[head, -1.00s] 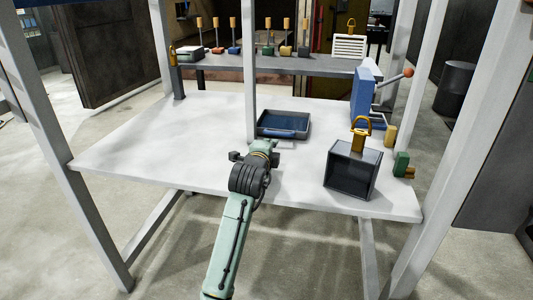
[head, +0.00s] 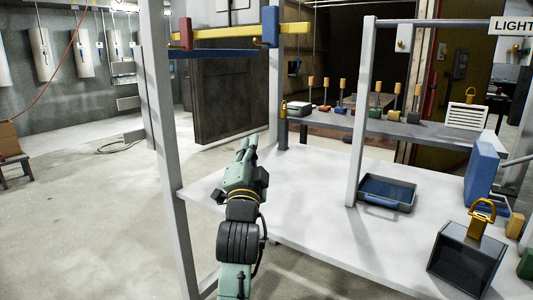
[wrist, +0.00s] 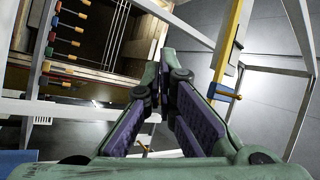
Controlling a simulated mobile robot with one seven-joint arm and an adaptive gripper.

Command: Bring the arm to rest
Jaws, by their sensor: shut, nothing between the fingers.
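My gripper (head: 246,148) is at the end of my green arm, raised over the left end of the white table (head: 310,225), and points away from me. In the wrist view my gripper (wrist: 167,68) shows its two purple-padded fingers coming together at the tips. It is shut with nothing held.
A white post (head: 165,140) stands left of my arm and another post (head: 358,120) to its right. A blue tray (head: 387,192) and a dark open box (head: 466,258) with a yellow-shackled padlock (head: 482,215) are on the table. A yellow beam (head: 230,34) crosses above. Open floor lies left.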

